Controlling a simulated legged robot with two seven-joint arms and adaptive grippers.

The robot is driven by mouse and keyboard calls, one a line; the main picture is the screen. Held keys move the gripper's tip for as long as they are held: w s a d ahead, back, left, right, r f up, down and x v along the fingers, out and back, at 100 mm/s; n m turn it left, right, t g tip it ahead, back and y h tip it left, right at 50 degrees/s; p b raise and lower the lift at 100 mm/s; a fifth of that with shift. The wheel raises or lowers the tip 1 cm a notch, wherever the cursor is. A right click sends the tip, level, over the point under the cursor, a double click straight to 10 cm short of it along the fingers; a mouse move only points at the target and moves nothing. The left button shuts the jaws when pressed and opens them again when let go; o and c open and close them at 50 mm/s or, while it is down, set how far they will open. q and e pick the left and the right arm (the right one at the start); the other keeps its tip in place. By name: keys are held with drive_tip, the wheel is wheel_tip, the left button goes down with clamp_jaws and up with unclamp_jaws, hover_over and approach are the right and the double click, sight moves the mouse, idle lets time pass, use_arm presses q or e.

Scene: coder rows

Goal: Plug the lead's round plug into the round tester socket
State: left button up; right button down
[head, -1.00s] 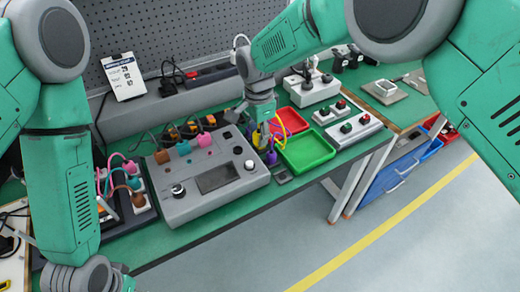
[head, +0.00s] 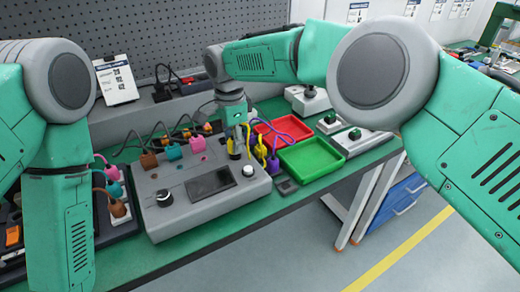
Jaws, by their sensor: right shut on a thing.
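The tester (head: 215,208) is a grey sloped box with a dark screen, a black-and-silver knob and a pale round button. My right gripper (head: 235,152) points down over its back right part, shut on a small plug that its fingers mostly hide. A yellow lead (head: 249,135) runs beside the fingers toward a yellow plug (head: 260,152) at the tester's right. I cannot tell the held plug's shape or whether it touches the panel. The socket under it is hidden. My left gripper is out of view.
A purple plug (head: 273,166) with a looped lead stands right of the tester. Red (head: 283,132) and green (head: 312,158) trays lie beyond it. Button boxes (head: 360,141) stand farther right. A strip of plugs (head: 118,208) is at left. A pegboard rises behind.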

drive_tip(key=shift+s+r+p, duration=0.1)
drive_tip(key=shift+p, duration=0.35)
idle(0.4)
drive_tip(key=shift+d+f+b, duration=0.1)
drive_tip(key=shift+f+b, duration=0.5)
drive_tip(key=shift+f, duration=0.1)
idle(1.4)
drive_tip(key=c, duration=1.1)
unclamp_jaws()
drive_tip(key=shift+c, duration=0.2)
drive_tip(key=shift+r, duration=0.1)
